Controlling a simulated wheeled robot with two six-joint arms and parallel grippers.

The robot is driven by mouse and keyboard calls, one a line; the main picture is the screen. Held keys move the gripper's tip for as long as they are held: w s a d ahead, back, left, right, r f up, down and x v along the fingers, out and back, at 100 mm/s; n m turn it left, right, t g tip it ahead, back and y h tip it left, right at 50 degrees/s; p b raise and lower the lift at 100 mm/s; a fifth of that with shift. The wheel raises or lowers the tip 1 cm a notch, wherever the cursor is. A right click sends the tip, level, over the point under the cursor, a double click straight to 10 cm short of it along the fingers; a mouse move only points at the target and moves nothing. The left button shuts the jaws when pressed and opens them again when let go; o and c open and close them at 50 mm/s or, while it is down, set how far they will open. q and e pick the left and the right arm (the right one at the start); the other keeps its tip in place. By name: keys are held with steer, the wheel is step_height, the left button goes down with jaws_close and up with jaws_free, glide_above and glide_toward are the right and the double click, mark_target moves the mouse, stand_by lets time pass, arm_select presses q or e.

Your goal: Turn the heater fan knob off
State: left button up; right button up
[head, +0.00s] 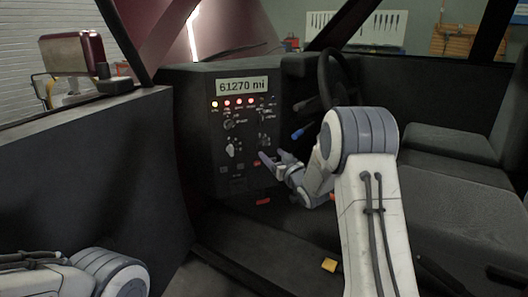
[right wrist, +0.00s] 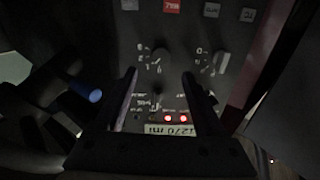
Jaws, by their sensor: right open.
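The dark dashboard panel (head: 205,170) carries several knobs, and their labels are too small for me to tell which one is the heater fan knob. A dark round knob (right wrist: 160,56) sits ahead of and between my right gripper's fingers in the right wrist view. A knob with a pale pointer (right wrist: 219,62) is to its right there; in the head view the pale pointer knob (head: 232,148) is on the panel's left side. My right gripper (head: 272,154) is open and empty, close in front of the panel's lower right. I cannot tell whether it touches. My left gripper is out of view.
A lit mileage display (head: 242,86) and a row of red lights sit above the knobs. The steering wheel (head: 327,78) and a blue-tipped lever (head: 298,134) are just right of the panel. Seats (head: 450,145) fill the right side.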

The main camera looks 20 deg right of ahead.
mark_target(262, 146)
steer(key=w, duration=0.5)
steer(key=w+b, duration=0.1)
steer(key=w, duration=0.1)
steer(key=shift+w+a, duration=0.2)
steer(key=shift+a, duration=0.2)
jaws_close()
